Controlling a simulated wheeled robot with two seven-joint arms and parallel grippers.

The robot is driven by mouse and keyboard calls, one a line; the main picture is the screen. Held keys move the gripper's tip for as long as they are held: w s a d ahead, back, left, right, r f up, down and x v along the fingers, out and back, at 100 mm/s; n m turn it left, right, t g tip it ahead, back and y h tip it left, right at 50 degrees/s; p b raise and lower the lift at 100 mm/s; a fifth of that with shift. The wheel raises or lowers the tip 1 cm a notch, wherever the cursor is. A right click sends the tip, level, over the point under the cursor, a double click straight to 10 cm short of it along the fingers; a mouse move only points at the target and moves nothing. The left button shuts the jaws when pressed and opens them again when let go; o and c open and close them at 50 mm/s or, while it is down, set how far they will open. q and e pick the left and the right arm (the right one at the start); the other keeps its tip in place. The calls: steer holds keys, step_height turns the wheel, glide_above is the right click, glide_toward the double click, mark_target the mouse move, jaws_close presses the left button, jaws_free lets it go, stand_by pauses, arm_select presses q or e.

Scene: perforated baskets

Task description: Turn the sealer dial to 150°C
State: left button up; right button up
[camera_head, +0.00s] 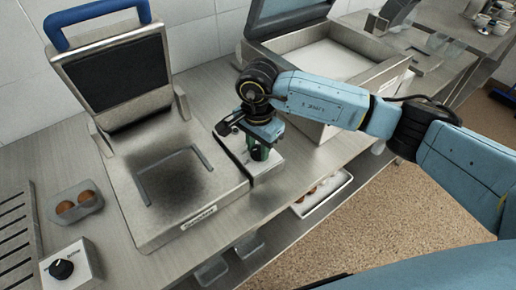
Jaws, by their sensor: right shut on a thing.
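A small pale control box (268,172) stands on the counter between the open press and the open-lidded sealer (340,62). My right gripper (259,153) points down over this box, with its green fingertips at the box's top. It is shut on the sealer dial, which the fingers and wrist hide almost wholly. The dial's marks and pointer cannot be read. My left gripper is not in view.
The open press (215,207) with a blue handle fills the left. A second control box (80,266) with a black dial (62,269) stands at the lower left, near a grey holder (87,207) with brown round items. A white tray (335,194) lies below the counter's edge.

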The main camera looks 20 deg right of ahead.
steer(key=m+b, duration=0.1)
steer(key=m, duration=0.3)
steer(key=shift+m, duration=0.4)
steer(key=m+b, duration=0.1)
steer(key=m, duration=0.4)
steer(key=shift+b, duration=0.4)
steer(key=m, duration=0.5)
steer(key=shift+b, duration=0.3)
steer(key=shift+m, duration=2.3)
steer(key=o, duration=1)
steer(key=shift+c, duration=0.2)
